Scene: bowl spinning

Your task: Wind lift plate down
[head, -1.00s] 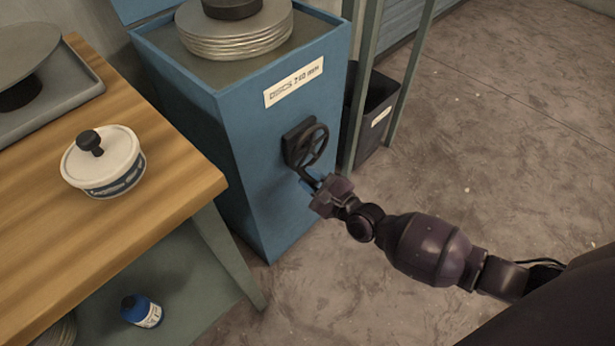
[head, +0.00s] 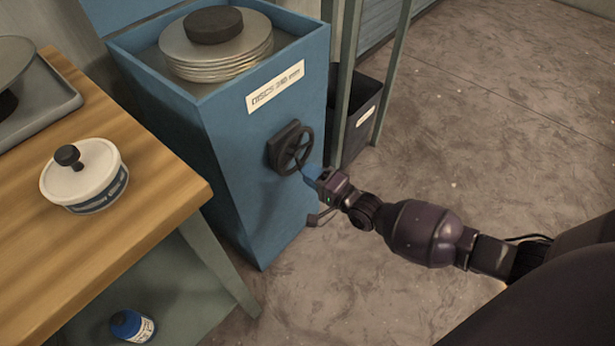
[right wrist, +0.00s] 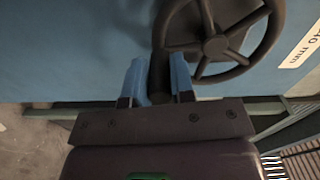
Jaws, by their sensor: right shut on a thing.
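A blue cabinet (head: 240,140) has a dark spoked handwheel (head: 297,150) on its front. My right gripper (head: 309,174) is at the wheel's lower right. In the right wrist view its blue fingers (right wrist: 160,80) are shut around the dark handle (right wrist: 160,75) of the handwheel (right wrist: 216,45). A stack of grey discs (head: 218,62) with a dark round piece (head: 213,25) on top sits inside the cabinet's open top, on a grey plate (head: 160,65) just below the rim. Most of this lift plate is hidden by the discs. My left gripper is not in view.
A wooden table (head: 130,200) stands at left with a white lidded tub (head: 85,172) and a grey tray (head: 50,105). A blue bottle (head: 130,325) is below it. A dark bin (head: 360,115) stands behind the cabinet. The floor at right is open.

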